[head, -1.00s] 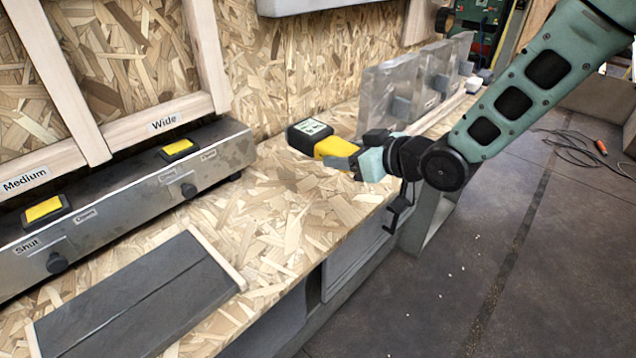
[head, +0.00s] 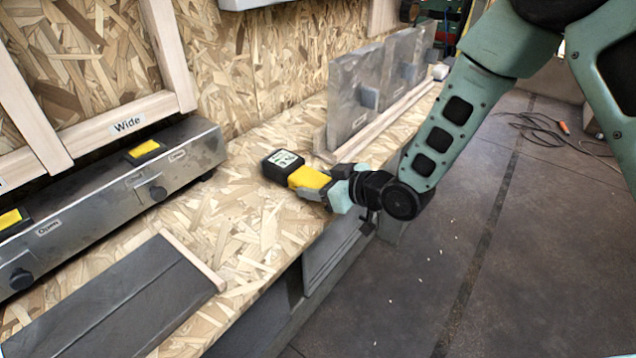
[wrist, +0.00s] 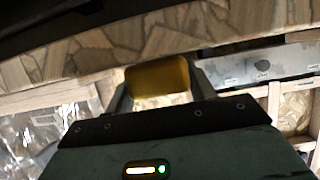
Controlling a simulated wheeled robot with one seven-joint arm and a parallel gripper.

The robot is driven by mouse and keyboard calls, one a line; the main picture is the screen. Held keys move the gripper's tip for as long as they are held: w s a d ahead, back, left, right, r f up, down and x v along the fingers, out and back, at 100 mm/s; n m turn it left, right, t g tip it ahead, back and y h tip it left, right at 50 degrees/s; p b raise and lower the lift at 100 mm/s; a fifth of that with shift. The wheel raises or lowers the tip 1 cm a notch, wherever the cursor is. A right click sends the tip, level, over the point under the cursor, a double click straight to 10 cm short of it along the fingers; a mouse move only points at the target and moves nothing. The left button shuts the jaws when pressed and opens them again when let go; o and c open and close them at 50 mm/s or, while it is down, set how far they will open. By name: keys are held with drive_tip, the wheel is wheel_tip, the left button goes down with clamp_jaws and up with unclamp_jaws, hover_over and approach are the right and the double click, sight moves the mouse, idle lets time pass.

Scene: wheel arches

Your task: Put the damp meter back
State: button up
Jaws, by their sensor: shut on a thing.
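The damp meter (head: 299,173) has a black head with a pale display and a yellow body. My gripper (head: 322,186) is shut on its yellow end and holds it over the wood-chip bench top (head: 245,215), near the front edge. I cannot tell whether the meter touches the bench. In the wrist view the yellow body (wrist: 158,76) shows between the two fingers (wrist: 160,92); its black head is hidden there.
A metal rail box (head: 110,190) with knobs and yellow-topped devices stands along the wall at left, below a label "Wide". A dark flat panel (head: 110,300) lies at front left. Grey upright plates (head: 365,90) stand behind my gripper. Bench between them is clear.

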drive_tip(key=shift+f, duration=0.2)
drive_tip(key=o, duration=1)
drive_tip(key=shift+r, duration=0.1)
drive_tip(key=shift+c, duration=0.2)
drive_tip(key=shift+r, duration=0.15)
drive_tip(key=v, duration=1.2)
drive_tip(key=s+d+r+m+g+h, duration=0.1)
drive_tip(key=s+r+g+h, duration=0.1)
drive_tip(key=s, duration=0.6)
drive_tip(key=s+d+r+m+g+h, duration=0.1)
drive_tip(key=s+d+r+g+h, duration=0.1)
drive_tip(key=s, duration=0.6)
drive_tip(key=s+d+r+g+h, duration=0.1)
drive_tip(key=s+r+g+h, duration=0.1)
drive_tip(key=s+g+h, duration=0.2)
drive_tip(key=s+h, duration=0.2)
drive_tip(key=s, duration=0.1)
drive_tip(key=shift+s+d+r+m, duration=0.2)
drive_tip(key=shift+s+d+m, duration=0.2)
